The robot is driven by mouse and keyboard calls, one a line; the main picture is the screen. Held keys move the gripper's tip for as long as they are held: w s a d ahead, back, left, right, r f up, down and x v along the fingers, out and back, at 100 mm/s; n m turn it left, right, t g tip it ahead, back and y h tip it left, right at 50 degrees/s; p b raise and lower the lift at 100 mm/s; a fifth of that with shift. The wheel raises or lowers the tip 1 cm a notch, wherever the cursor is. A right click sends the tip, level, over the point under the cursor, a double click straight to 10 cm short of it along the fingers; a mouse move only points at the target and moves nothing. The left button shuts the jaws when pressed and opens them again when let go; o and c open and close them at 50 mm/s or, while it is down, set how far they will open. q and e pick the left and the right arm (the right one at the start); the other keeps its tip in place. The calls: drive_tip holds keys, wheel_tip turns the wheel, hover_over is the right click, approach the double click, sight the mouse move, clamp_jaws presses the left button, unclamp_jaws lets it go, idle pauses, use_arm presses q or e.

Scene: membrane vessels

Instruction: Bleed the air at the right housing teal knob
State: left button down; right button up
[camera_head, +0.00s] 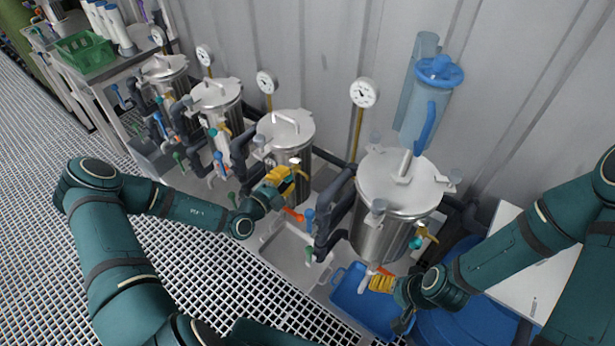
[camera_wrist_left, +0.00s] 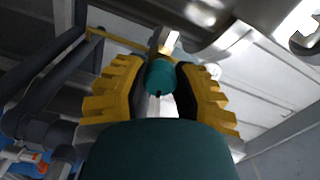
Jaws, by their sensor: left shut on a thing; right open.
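My left gripper (camera_head: 284,177) is at the front of the third steel housing (camera_head: 287,132) from the left. In the left wrist view its yellow fingers (camera_wrist_left: 160,88) are shut on a teal knob (camera_wrist_left: 160,76), which sits on a brass-coloured fitting. The rightmost steel housing (camera_head: 388,187) has its own teal knob (camera_head: 416,242) on its front right side, with no gripper on it. My right gripper (camera_head: 379,282) is open below that housing, above the blue tray (camera_head: 347,296). Its fingertips are small here, and I cannot tell whether they touch anything.
Two more steel housings (camera_head: 216,95) stand to the left, with dark pipes and coloured valve handles in front. A grey tray (camera_head: 287,255) lies below the third housing. Grating floor (camera_head: 180,270) lies open at left.

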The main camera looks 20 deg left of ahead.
use_arm(q)
drive_tip(key=n+p, duration=0.1)
drive_tip(key=n, duration=0.3)
drive_tip(key=n+p, duration=0.1)
drive_tip(key=n, duration=0.4)
idle(0.8)
